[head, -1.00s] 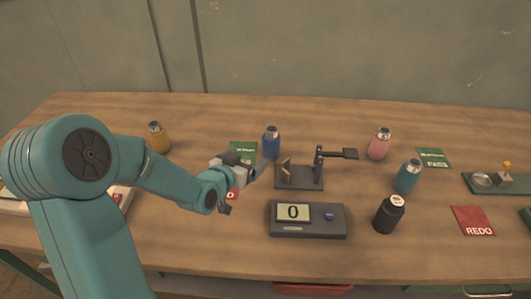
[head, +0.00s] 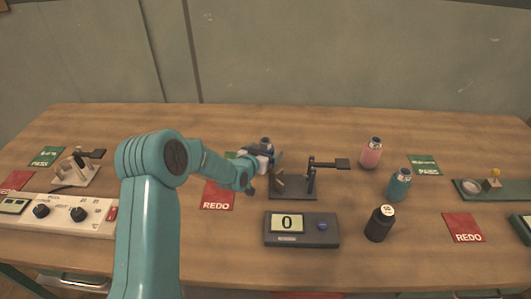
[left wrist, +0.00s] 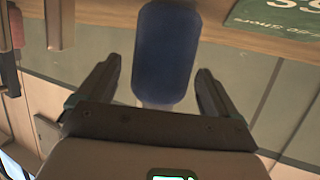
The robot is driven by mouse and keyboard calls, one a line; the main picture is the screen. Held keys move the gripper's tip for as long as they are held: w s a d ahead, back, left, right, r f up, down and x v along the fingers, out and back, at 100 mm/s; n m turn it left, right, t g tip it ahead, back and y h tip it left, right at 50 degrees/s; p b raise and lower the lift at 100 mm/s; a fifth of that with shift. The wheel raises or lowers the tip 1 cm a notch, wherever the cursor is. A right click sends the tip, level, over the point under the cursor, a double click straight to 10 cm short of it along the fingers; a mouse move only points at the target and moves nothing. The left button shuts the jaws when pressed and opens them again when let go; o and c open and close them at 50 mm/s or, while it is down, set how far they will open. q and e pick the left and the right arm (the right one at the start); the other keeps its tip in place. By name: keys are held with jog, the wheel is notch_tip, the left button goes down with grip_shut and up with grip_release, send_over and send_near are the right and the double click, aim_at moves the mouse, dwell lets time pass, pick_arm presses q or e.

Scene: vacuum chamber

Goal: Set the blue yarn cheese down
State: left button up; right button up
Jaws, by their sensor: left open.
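The blue yarn cheese (head: 266,144) stands on the table just left of the dark stand, partly hidden behind my left gripper. My left gripper (head: 265,172) is open beside it. In the left wrist view the blue yarn cheese (left wrist: 167,55) shows as a dark blue body with a pale end, lying between the two spread fingers (left wrist: 158,72) with a gap on each side. Its other end is by the wooden tabletop at the top of that view. My right gripper is in neither view.
A dark stand with an arm (head: 293,191) is close right of the gripper. A display box (head: 302,230) reads 0. Pink (head: 371,154), teal (head: 400,186) and black (head: 379,225) bottles stand to the right. A red REDO card (head: 218,195) lies left; a control panel (head: 62,215) is further left.

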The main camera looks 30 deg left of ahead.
pick_arm(q)
jog(key=shift+w+a+f, duration=0.1)
jog(key=shift+w+f, duration=0.15)
jog(key=shift+w, duration=0.3)
jog(key=shift+s, duration=0.1)
jog(key=c, duration=1)
jog(key=shift+r, duration=0.15)
jog(key=shift+c, duration=0.9)
